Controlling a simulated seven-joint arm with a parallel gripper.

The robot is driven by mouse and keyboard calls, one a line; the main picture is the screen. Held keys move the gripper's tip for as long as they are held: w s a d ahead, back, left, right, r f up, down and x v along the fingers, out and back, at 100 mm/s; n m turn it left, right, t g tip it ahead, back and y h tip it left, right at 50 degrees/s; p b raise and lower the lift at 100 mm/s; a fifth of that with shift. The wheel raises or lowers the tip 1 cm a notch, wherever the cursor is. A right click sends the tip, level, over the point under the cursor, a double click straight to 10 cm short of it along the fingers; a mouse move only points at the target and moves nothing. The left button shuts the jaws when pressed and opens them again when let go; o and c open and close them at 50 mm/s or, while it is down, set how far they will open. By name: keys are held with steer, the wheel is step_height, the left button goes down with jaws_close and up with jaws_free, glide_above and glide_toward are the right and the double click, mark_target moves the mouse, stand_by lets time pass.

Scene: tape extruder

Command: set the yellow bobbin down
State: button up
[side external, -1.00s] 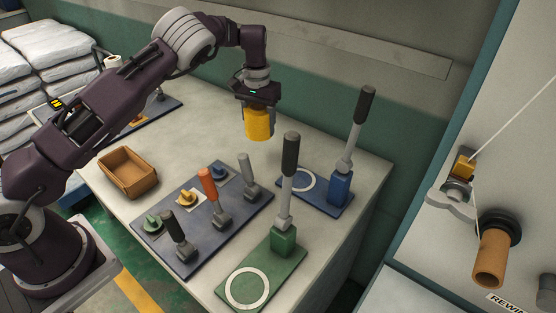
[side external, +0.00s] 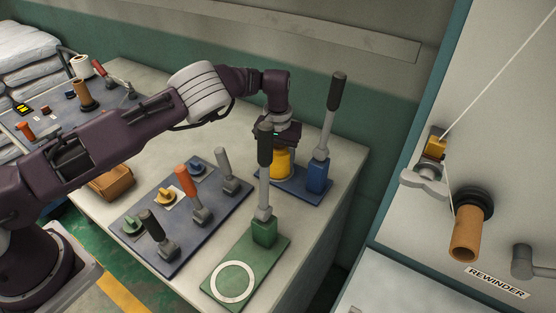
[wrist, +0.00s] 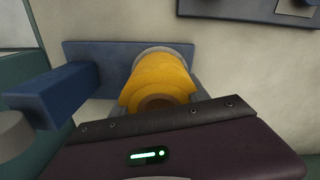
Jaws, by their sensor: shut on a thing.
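The yellow bobbin (side external: 280,164) is upright under my gripper (side external: 282,146), which is shut on it. It is over the left end of the blue base plate (side external: 302,190), where the white ring is. The wrist view shows the bobbin (wrist: 158,80) with a pale ring edge (wrist: 165,51) showing just past it on the blue plate (wrist: 110,58). The bobbin hides most of the ring. I cannot tell whether its bottom touches the plate. My fingertips are mostly hidden.
A blue block with a tall black-handled lever (side external: 318,174) stands on the plate right of the bobbin. A green lever plate (side external: 222,297) is in front, its black handle (side external: 265,145) close to my gripper in the picture. A control panel (side external: 180,255) and brown box (side external: 112,183) are left.

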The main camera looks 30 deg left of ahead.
steer(key=o, duration=1.5)
steer(key=shift+f, duration=0.1)
step_height(320, 180, up, 12)
steer(key=shift+r, duration=0.2)
